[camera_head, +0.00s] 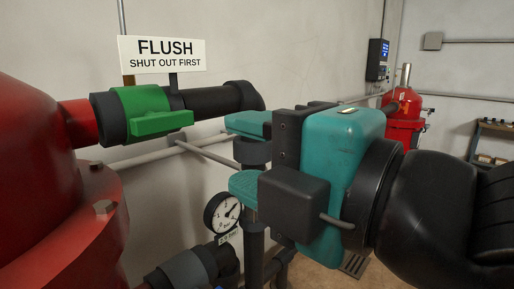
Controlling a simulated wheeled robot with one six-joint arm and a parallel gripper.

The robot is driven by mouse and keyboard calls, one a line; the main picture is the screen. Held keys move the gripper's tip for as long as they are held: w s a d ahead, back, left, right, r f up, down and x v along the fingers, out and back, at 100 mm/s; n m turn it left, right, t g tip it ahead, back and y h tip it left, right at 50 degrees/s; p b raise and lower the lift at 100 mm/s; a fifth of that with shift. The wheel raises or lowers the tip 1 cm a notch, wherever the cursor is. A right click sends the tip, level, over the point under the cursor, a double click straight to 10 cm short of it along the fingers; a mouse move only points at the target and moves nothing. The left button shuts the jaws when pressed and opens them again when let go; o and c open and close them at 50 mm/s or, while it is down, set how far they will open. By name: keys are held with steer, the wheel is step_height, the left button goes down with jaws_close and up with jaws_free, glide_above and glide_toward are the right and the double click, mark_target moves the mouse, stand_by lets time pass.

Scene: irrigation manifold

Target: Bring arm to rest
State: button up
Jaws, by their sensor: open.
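My gripper (250,152) is in the middle of the head view, with a teal body, dark housings and teal fingertips pointing left. The fingertips stand apart, so it is open. A dark pipe fitting (252,153) shows in the gap between them. I cannot tell whether either fingertip touches it. My black arm reaches in from the right edge. It and the gripper hide part of the pipework behind.
A green-handled valve (150,113) sits on the upper pipe, under a FLUSH sign (163,54). A red tank (40,180) fills the left. A pressure gauge (222,212) is below the fingertips. Another red vessel (404,112) and a shelf (492,145) stand at the back right.

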steer(key=w+d+f+m+g+h, duration=0.4)
steer(key=d+f+m+h, duration=0.3)
steer(key=f+m, duration=0.4)
steer(key=s+d+f+m+g+h, duration=0.2)
steer(key=s+d+f+m+g, duration=0.4)
steer(key=d+m, duration=0.3)
steer(key=shift+s+f+m+g, duration=0.2)
steer(key=shift+s+m+g, duration=0.3)
steer(key=shift+g, duration=0.4)
